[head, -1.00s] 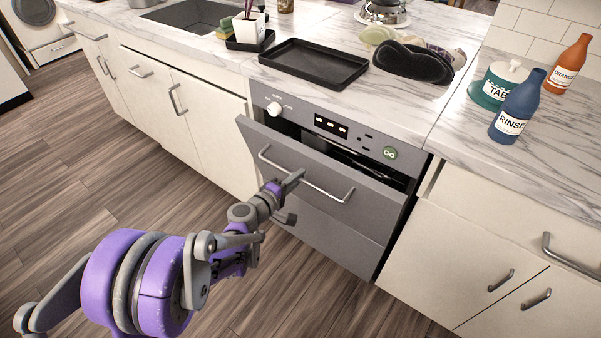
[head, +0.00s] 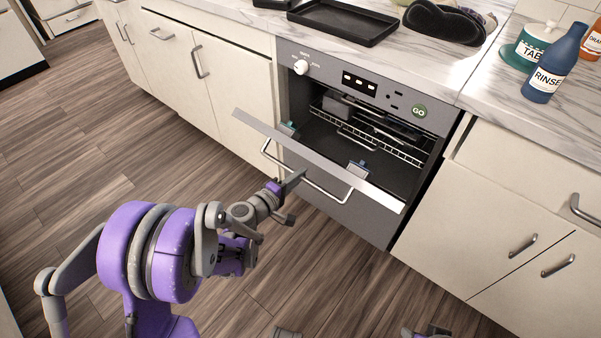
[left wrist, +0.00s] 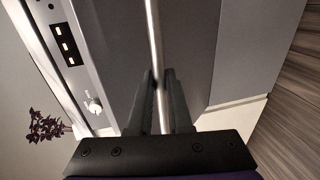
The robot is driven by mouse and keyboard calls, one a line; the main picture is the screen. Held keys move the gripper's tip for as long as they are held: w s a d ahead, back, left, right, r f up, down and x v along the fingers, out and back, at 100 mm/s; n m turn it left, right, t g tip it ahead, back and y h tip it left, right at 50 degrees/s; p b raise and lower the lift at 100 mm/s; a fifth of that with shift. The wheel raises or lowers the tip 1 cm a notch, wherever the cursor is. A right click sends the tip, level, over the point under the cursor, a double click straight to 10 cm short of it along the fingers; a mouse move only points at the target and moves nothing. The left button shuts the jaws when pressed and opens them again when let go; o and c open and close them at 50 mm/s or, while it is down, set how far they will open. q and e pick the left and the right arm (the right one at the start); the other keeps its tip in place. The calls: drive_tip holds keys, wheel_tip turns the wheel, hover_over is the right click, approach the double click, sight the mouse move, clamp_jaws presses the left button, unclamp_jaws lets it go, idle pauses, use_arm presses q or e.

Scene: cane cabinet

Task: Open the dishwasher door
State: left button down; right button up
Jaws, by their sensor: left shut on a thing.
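The grey dishwasher (head: 365,215) stands under the counter, with a knob, a small display and a green GO button on its top panel. Its door (head: 320,163) is tilted outward, partly open, and the dark inside with a wire rack (head: 375,135) shows above it. The door's bar handle (head: 328,194) runs along its front. My left gripper (head: 298,178) is shut on the handle near its middle. In the left wrist view the handle (left wrist: 152,30) passes between the fingers (left wrist: 160,88).
A black tray (head: 342,22) lies on the marble counter above. A blue rinse bottle (head: 553,65) and a green-and-white tab jar (head: 527,45) stand at the right. White cabinets (head: 500,215) flank the dishwasher. The wooden floor (head: 75,180) in front is clear.

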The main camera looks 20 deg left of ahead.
use_arm(q)
drive_tip(key=c, duration=0.8)
unclamp_jaws()
drive_tip(key=shift+w+d+f, duration=0.1)
drive_tip(key=shift+w, duration=0.05)
drive_tip(key=shift+c, duration=0.2)
drive_tip(key=p+v, duration=0.1)
drive_tip(key=v, duration=1)
drive_tip(key=shift+p, duration=0.35)
